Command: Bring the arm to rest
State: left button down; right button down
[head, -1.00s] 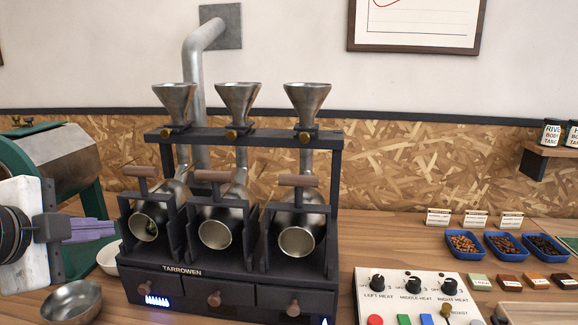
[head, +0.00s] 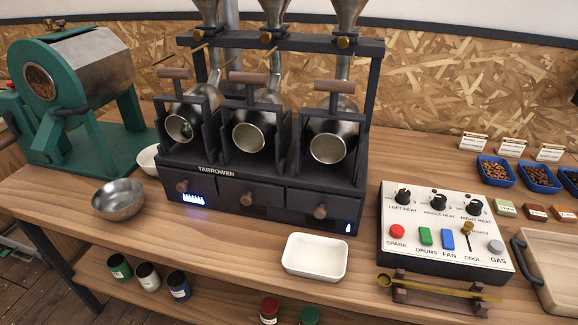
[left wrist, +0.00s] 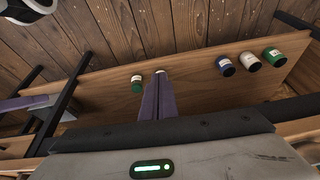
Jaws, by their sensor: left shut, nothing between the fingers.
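My left gripper (left wrist: 160,78) shows in the left wrist view as two purple fingers, closed together with nothing between them. It points over the lower shelf (left wrist: 190,88) and partly hides a jar behind its tips. It is out of the head view. At the left edge of the left wrist view a purple finger-like part (left wrist: 18,104) shows, which looks like my right gripper; its jaws cannot be made out. The roaster stand (head: 262,178) with three drums stands on the bench, a blue flame glow at its left and a smaller one at its right.
A metal bowl (head: 118,200), a white tray (head: 315,257), a control panel (head: 445,235) and a wooden tray (head: 550,275) are on the bench. A green machine (head: 75,95) stands at the left. Several jars, one blue (head: 178,285), stand on the shelf below. Bare bench lies between bowl and tray.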

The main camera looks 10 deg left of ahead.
pick_arm(q)
jog(key=w+d+f+t+h, duration=0.1)
jog(key=d+f+t, duration=0.1)
jog(key=f, duration=0.3)
jog(key=w+d+f+t+h, duration=0.1)
jog(key=d+f+t, duration=0.1)
jog(key=f, duration=0.3)
jog(key=shift+w+d+f, duration=0.2)
jog(key=shift+w+f, duration=0.15)
jog(key=shift+f, duration=0.05)
